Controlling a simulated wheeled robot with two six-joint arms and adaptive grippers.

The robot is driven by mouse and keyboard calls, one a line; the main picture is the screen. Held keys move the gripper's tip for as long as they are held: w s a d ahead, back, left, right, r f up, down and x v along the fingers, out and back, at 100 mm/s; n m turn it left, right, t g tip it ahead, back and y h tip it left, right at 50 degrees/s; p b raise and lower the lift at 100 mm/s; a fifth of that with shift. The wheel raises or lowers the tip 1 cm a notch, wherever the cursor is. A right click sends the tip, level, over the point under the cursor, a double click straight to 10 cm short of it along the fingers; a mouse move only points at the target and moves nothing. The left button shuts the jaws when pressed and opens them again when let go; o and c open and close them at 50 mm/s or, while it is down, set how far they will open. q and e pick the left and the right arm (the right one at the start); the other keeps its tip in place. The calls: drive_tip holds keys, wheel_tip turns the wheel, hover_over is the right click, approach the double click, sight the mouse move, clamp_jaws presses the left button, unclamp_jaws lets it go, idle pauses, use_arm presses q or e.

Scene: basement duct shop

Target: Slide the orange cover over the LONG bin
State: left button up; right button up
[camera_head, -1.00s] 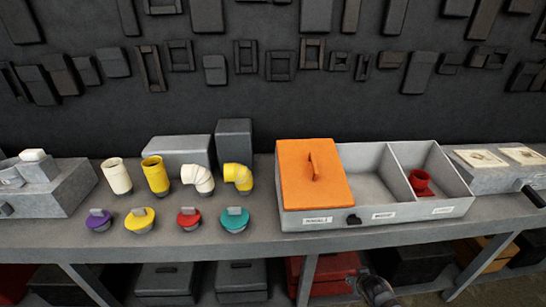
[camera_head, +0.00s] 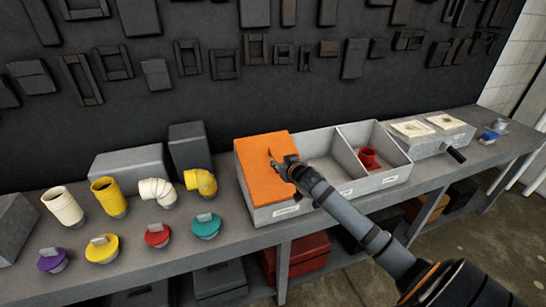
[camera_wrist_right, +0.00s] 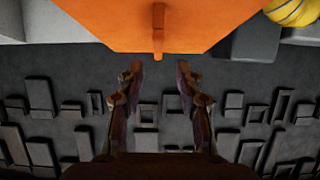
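The orange cover (camera_head: 262,183) lies over the left compartment of a long grey three-part bin (camera_head: 322,199). Its middle compartment (camera_head: 325,158) is uncovered and looks empty. The right compartment is uncovered and holds a red fitting (camera_head: 369,158). The front labels are too small to read. My right gripper (camera_head: 280,164) is at the cover's upright handle, partly hiding it. In the right wrist view the gripper (camera_wrist_right: 159,70) is open, with the orange handle (camera_wrist_right: 158,32) just beyond its fingertips, lined up between them. My left gripper is out of view.
Several pipe pieces, including a yellow one (camera_head: 109,197), and coloured caps such as the teal one (camera_head: 206,225) stand left of the bin. A grey box with two pale panels (camera_head: 411,129) and a black handle (camera_head: 455,154) stands to the right.

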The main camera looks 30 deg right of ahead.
sight(275, 157)
drive_tip(key=p+x, duration=0.1)
drive_tip(key=x, duration=0.6)
drive_tip(key=shift+d, duration=0.2)
drive_tip(key=shift+w+f, duration=0.3)
drive_tip(key=shift+w, duration=0.1)
clamp_jaws()
